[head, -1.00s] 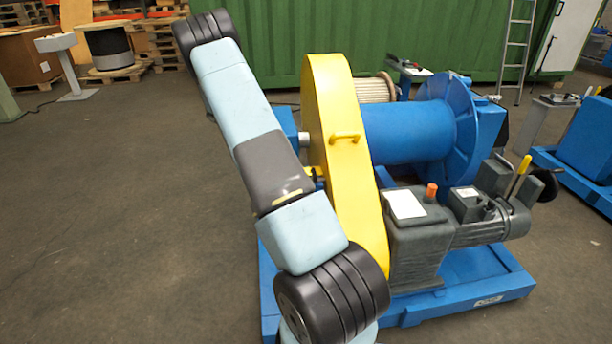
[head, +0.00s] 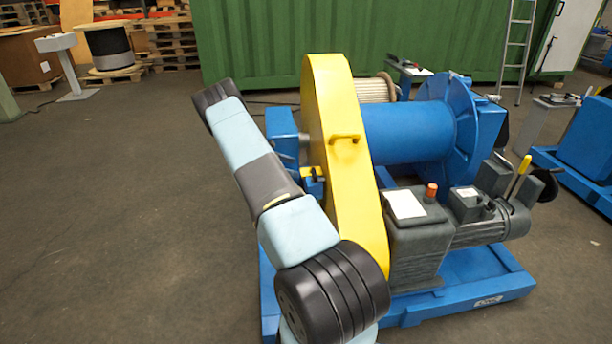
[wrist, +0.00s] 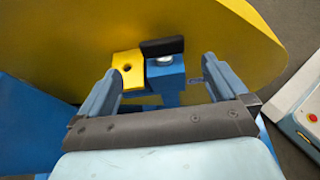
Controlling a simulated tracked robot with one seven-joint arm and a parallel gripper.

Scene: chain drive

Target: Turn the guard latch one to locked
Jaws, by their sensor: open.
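The yellow chain guard (head: 330,130) stands upright on the blue winch. A guard latch shows on its left edge in the head view (head: 312,174), partly behind my arm. In the wrist view the latch has a black bar handle (wrist: 162,46) lying roughly crosswise over a blue block (wrist: 165,72). A yellow tab with a hole (wrist: 129,70) sits left of the block. My gripper (wrist: 162,68) is open, with one finger on each side of the latch and nothing held. Contact with the latch cannot be told. My gripper cannot be made out in the head view.
The blue drum (head: 405,132) and the grey motor unit (head: 415,240) stand right of the guard. A grey box with a red button (wrist: 310,118) is at the right of the wrist view. The floor (head: 120,220) to the left is clear.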

